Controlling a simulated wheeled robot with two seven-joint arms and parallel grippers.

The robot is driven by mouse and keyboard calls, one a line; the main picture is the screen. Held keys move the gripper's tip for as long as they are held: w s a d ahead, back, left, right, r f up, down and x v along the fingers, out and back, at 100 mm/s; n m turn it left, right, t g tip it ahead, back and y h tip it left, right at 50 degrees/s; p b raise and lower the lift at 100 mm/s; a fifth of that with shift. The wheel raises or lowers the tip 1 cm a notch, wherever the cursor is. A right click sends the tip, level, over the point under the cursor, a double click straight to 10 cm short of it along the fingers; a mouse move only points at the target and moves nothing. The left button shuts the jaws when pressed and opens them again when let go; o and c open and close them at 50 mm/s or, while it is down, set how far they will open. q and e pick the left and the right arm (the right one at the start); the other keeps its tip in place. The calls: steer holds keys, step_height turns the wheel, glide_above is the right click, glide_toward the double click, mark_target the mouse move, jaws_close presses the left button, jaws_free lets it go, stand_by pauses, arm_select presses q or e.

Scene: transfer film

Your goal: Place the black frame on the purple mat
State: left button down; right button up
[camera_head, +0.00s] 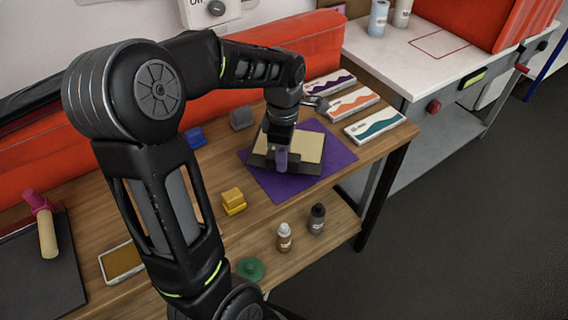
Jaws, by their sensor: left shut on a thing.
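The purple mat (330,158) lies on the wooden table, towards its right end. The black frame (304,168), with a cream panel inside it, is over the middle of the mat; purple shows around it. My left gripper (281,160) points down at the frame's near edge and is shut on it. The wrist and fingers hide part of the frame. I cannot tell whether the frame touches the mat or is just above it. My right gripper is not in view.
Cards with wavy prints (374,129) lie right of the mat. A yellow block (233,201), blue block (194,138) and grey block (242,119) stand to its left. Two small bottles (285,237) and a green item (250,269) are near the front. A red barrier lines the back.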

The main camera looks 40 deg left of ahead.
arm_select(q)
steer(key=shift+f, duration=1.85)
steer(key=shift+f, duration=0.1)
steer(key=shift+f, duration=0.15)
steer(key=c, duration=1.1)
jaws_free()
step_height(320, 180, up, 13)
steer(key=shift+f+b, duration=0.2)
steer(key=shift+b, duration=0.15)
